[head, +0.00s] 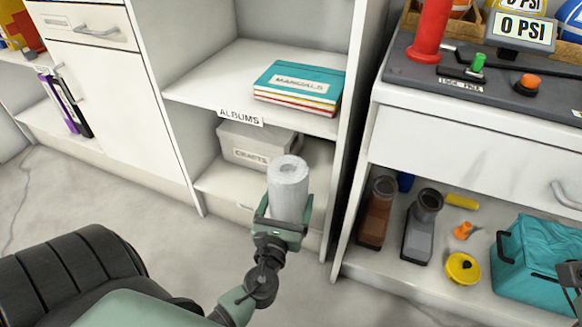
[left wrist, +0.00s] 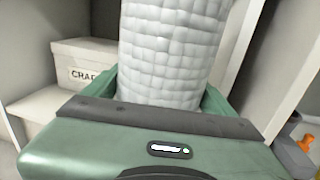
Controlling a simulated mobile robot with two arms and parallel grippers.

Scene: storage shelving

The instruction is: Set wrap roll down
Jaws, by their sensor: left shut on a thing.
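The wrap roll (head: 288,187) is a pale grey-white cylinder with a quilted surface, held about upright. My left gripper (head: 284,222) is shut on its lower part, in front of the bottom shelf of the open shelving. The roll also fills the upper middle of the left wrist view (left wrist: 170,50), with the green gripper body (left wrist: 150,140) below it. The roll hides part of the bottom shelf (head: 222,190) and the right end of the crafts box. My right gripper cannot be made out; only a dark part shows at the right edge of the head view.
A grey box labelled CRAFTS (head: 250,142) sits on the bottom shelf, left of the roll. Coloured MANUALS folders (head: 298,84) lie on the shelf labelled ALBUMS above. A white upright panel (head: 352,110) stands right of the roll. A teal bag (head: 540,270) sits farther right.

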